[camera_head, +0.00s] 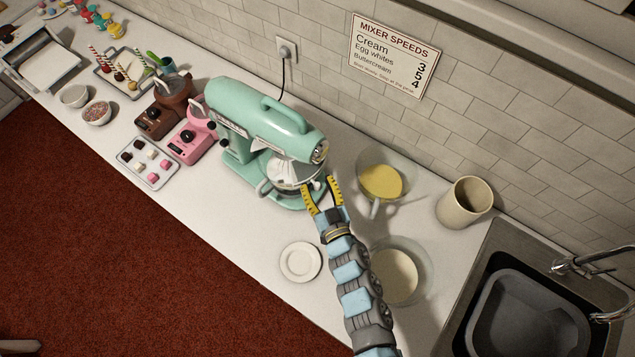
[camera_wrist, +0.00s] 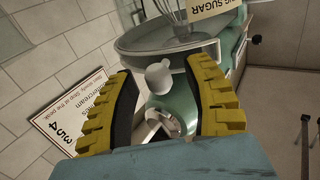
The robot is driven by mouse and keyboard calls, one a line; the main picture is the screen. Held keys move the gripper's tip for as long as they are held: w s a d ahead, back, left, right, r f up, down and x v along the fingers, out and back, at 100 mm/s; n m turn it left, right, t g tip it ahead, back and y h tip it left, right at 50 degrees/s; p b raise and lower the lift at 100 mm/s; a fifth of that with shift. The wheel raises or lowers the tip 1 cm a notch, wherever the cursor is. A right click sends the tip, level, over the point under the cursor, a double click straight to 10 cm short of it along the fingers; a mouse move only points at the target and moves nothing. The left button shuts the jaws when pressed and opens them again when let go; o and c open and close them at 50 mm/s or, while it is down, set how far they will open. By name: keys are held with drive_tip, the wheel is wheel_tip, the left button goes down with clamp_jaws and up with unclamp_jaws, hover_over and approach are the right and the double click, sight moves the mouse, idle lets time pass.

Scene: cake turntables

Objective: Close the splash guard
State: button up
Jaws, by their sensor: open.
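The mint stand mixer (camera_head: 265,120) stands on the counter with a bowl (camera_head: 287,183) under its head. In the wrist view, a clear, grey-rimmed rounded piece (camera_wrist: 165,45) shows near a wire whisk (camera_wrist: 178,12); I cannot tell for sure whether it is the splash guard or the bowl. A small pale knob (camera_wrist: 160,76) sits between my fingers in that view, with a silver part of the mixer (camera_wrist: 165,117) below it. My gripper (camera_head: 320,185) is open at the right end of the mixer, its yellow fingers apart. I see no firm grip on anything.
A beige crock (camera_head: 464,203) and a sink (camera_head: 535,300) lie further right. A small white plate (camera_head: 300,262) is in front. Pink and brown machines stand left.

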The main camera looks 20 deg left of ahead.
clamp_jaws()
drive_tip(key=shift+a, duration=0.1)
idle(0.4)
